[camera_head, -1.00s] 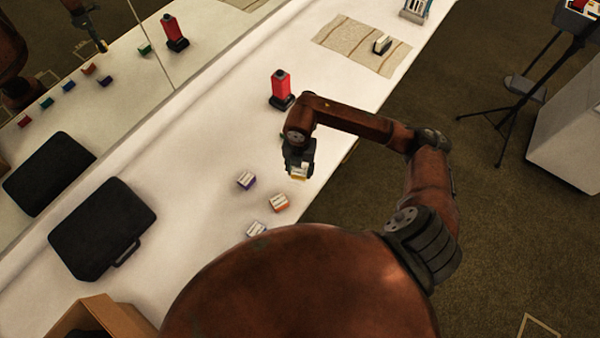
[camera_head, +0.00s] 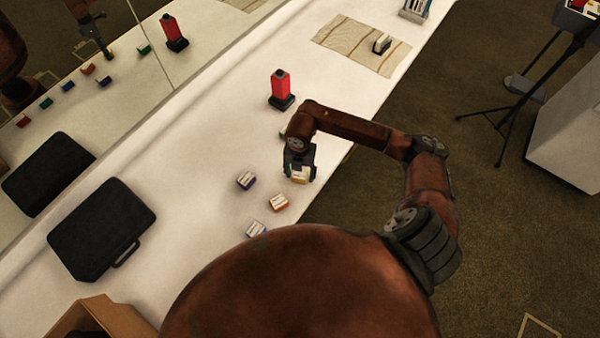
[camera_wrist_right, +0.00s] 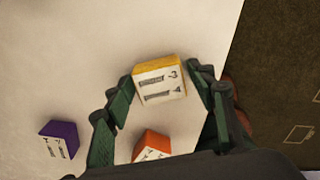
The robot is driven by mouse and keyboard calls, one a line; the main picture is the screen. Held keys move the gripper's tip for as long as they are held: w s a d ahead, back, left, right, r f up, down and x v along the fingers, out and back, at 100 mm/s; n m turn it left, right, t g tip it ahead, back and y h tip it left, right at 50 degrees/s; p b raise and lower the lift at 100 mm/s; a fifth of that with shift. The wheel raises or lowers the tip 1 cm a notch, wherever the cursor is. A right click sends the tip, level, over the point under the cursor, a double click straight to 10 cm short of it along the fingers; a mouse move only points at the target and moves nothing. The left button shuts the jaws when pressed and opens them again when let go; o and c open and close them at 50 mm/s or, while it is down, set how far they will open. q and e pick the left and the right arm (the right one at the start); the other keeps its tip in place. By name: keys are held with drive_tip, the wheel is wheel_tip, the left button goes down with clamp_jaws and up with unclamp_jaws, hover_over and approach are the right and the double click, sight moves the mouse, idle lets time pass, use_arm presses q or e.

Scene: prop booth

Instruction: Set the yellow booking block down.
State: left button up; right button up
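The yellow booking block (camera_head: 300,175) has a white printed label and sits between the fingers of my right gripper (camera_head: 301,170), over the counter near its right edge. In the right wrist view the yellow block (camera_wrist_right: 160,80) lies between the two green-padded fingertips (camera_wrist_right: 160,75). The fingers are spread, with narrow gaps at the block's sides. The block seems to rest on the counter, though its underside is hidden. My left gripper is not in view.
A purple block (camera_head: 246,181), an orange block (camera_head: 279,202) and a blue block (camera_head: 255,229) lie nearby on the white counter (camera_head: 190,200). A red-and-black device (camera_head: 281,90) stands beyond my right arm. A black case (camera_head: 100,230) lies left. A mirror runs behind.

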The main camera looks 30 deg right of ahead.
sight(300, 173)
drive_tip(key=shift+o, duration=0.4)
drive_tip(key=shift+r, duration=0.1)
wheel_tip(300, 173, up, 12)
drive_tip(key=shift+p, duration=0.35)
